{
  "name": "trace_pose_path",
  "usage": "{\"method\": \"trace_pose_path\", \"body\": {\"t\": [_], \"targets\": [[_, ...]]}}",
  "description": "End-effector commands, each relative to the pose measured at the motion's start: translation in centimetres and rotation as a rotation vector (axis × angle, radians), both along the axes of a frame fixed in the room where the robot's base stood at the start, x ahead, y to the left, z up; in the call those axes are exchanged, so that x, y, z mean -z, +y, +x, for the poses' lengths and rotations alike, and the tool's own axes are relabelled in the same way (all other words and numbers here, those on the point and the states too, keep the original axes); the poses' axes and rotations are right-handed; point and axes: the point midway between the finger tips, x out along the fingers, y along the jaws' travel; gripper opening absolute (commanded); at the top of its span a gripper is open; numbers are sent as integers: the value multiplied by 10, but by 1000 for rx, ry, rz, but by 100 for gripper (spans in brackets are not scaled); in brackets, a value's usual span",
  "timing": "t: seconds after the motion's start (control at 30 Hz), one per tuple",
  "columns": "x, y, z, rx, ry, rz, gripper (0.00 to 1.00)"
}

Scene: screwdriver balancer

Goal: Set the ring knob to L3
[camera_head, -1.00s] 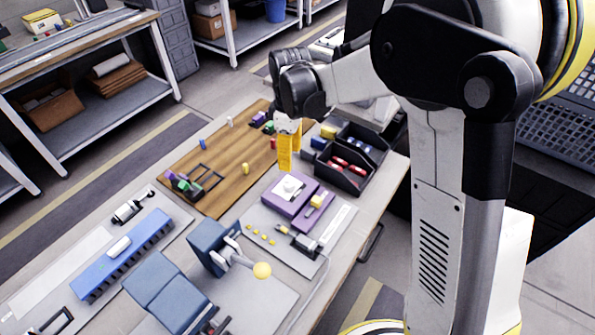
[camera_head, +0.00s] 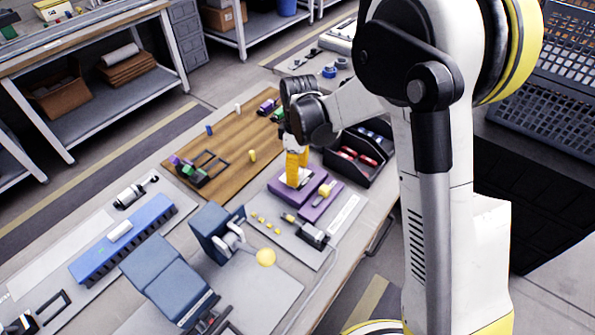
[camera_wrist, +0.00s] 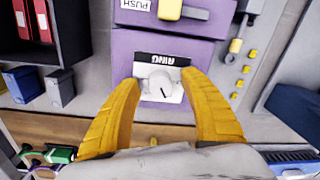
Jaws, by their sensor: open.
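The ring knob (camera_wrist: 160,84) is a white round knob with a dark pointer mark, set on a white plate lettered RING, which reads upside down in the wrist view. The plate sits on a purple box (camera_wrist: 206,54); in the head view the purple box (camera_head: 279,189) is partly hidden by my gripper. My gripper (camera_head: 293,183) points down over the knob, its yellow fingers open. In the wrist view my gripper (camera_wrist: 160,84) has one finger on either side of the knob, with gaps showing. Any L3 marking is too small to read or hidden.
Beside it is a purple PUSH unit with a yellow slider (camera_head: 325,189). A black bin (camera_head: 366,172) with red items stands behind on the right. The wooden board (camera_head: 222,150) is left.

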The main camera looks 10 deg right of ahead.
Motion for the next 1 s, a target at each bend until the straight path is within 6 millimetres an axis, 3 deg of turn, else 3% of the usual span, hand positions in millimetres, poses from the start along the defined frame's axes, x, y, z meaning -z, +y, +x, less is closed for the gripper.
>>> {"method": "trace_pose_path", "body": {"t": [0.03,0.17,0.2,0.63,1.0], "targets": [[0,0,0,0,0,0,44],[0,0,0,0,0,0,4],[0,0,0,0,0,0,0],[0,0,0,46,0,0,0],[0,-1,0,307,-1,-1,0]]}}
